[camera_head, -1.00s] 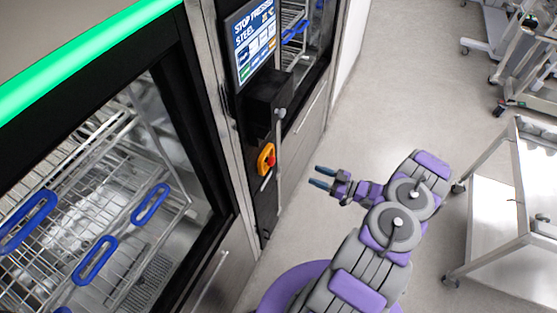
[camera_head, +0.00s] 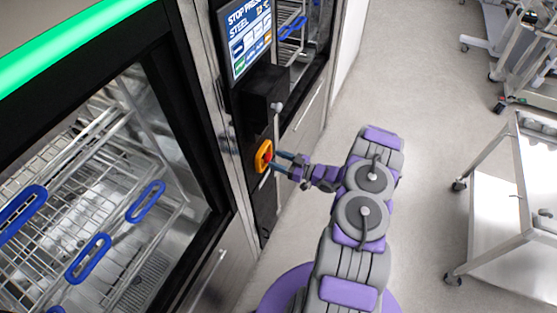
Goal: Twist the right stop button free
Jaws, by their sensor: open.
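The stop button (camera_head: 267,155) is red on a yellow-orange housing (camera_head: 260,157). It sits on the dark panel between two washers, below the screen. The fingertips are at or very near the red knob. I cannot tell whether they touch it or reach around it.
The left washer holds wire racks with blue handles (camera_head: 146,201). A steel cart (camera_head: 500,195) stands at the right. The floor (camera_head: 410,90) behind my arm is clear.

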